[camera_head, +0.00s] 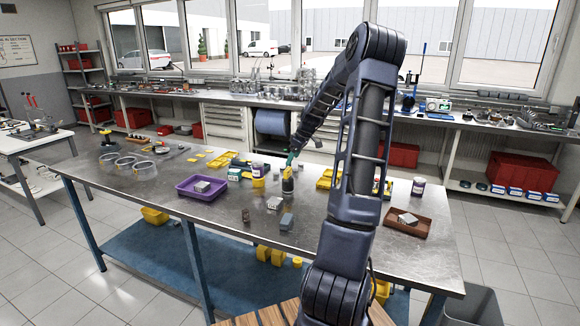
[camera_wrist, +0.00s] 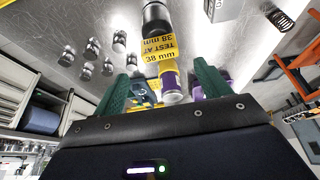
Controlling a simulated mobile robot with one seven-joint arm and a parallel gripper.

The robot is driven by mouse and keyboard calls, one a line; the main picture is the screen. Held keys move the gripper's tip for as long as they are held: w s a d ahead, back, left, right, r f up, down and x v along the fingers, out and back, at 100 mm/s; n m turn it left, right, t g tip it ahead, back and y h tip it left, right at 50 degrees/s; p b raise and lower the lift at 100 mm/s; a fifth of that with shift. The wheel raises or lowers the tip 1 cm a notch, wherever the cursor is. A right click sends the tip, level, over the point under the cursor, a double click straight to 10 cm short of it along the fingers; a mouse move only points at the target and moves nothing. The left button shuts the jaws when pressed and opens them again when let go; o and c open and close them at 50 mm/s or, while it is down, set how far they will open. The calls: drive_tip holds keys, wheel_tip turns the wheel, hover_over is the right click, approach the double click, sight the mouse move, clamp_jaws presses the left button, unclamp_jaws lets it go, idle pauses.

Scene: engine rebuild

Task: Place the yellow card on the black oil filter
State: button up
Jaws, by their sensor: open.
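The yellow card (camera_wrist: 160,48), printed "TEST AT 38 mm", is at the top end of the black oil filter (camera_wrist: 155,18) in the wrist view. In the head view the card (camera_head: 287,171) shows just above the upright filter (camera_head: 287,187) on the metal workbench. My gripper (camera_wrist: 163,88) is open, with its green fingers spread wide to either side and nothing seen between them in contact. In the head view my gripper (camera_head: 291,158) is just above the card. The card's contact with the filter top is partly hidden, so I cannot tell how flat it lies.
A yellow and purple can (camera_wrist: 170,82) stands close by the filter. A purple tray (camera_head: 183,194) is to the left and a brown tray (camera_head: 392,226) to the right. The bench's front left is mostly clear.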

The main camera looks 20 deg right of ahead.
drive_tip(key=s+a+r+m+h, duration=0.2)
drive_tip(key=s+a+r, duration=0.5)
drive_tip(key=s, duration=0.3)
drive_tip(key=s+a+r+m+h, duration=0.1)
drive_tip(key=s+a+r+m, duration=0.1)
drive_tip(key=s+a+r, duration=0.7)
drive_tip(key=s+a+f+m+t, duration=0.1)
drive_tip(key=s+m, duration=0.4)
drive_tip(key=s, duration=1.8)
drive_tip(key=shift+s+a+f, duration=0.2)
drive_tip(key=shift+s+f, duration=0.15)
drive_tip(key=shift+f, duration=0.3)
